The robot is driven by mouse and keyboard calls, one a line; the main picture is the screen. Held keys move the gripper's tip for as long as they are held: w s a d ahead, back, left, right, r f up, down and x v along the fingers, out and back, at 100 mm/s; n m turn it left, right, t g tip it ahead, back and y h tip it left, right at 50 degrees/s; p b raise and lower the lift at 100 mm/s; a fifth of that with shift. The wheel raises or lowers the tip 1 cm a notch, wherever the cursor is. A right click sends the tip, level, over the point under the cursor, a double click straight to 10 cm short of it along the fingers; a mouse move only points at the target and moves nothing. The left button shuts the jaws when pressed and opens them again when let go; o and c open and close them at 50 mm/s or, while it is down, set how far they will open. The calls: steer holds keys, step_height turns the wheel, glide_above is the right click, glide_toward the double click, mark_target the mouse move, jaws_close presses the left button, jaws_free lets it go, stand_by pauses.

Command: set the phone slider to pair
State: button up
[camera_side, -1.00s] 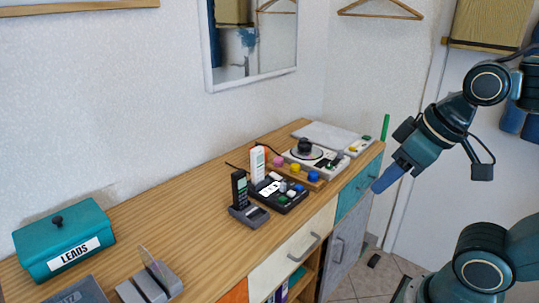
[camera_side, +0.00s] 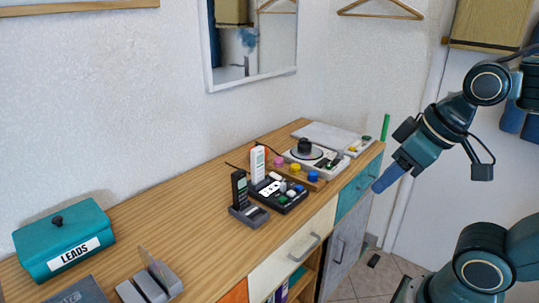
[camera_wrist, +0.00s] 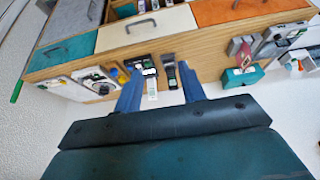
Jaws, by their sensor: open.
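A black handset (camera_side: 239,187) stands upright in a dark grey cradle (camera_side: 250,216) on the wooden sideboard. Beside it a white handset (camera_side: 258,164) stands at a black panel (camera_side: 291,203) with small light and coloured controls. Both handsets also show in the wrist view, the black one (camera_wrist: 171,76) and the white one (camera_wrist: 152,90). The phone slider and its marks are too small to tell. My gripper (camera_side: 383,183) is off the sideboard's right front, well apart from the phones. In the wrist view my gripper (camera_wrist: 160,90) has its blue fingers spread with nothing held between them.
Coloured knobs (camera_side: 296,170) and a white unit with a black dial (camera_side: 305,147) lie beyond the panel. A teal LEADS box (camera_side: 64,240) and a grey stand (camera_side: 150,280) are at the left. The sideboard between them and the phones is clear. A mirror (camera_side: 250,45) hangs behind.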

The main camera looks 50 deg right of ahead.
steer(key=w+d+r+g, duration=0.2)
steer(key=w+r, duration=0.1)
steer(key=w, duration=0.6)
steer(key=g, duration=0.4)
glide_above(283, 183)
step_height(283, 183, down, 12)
steer(key=shift+a+r, duration=0.1)
steer(key=shift+f, duration=6.9)
jaws_close()
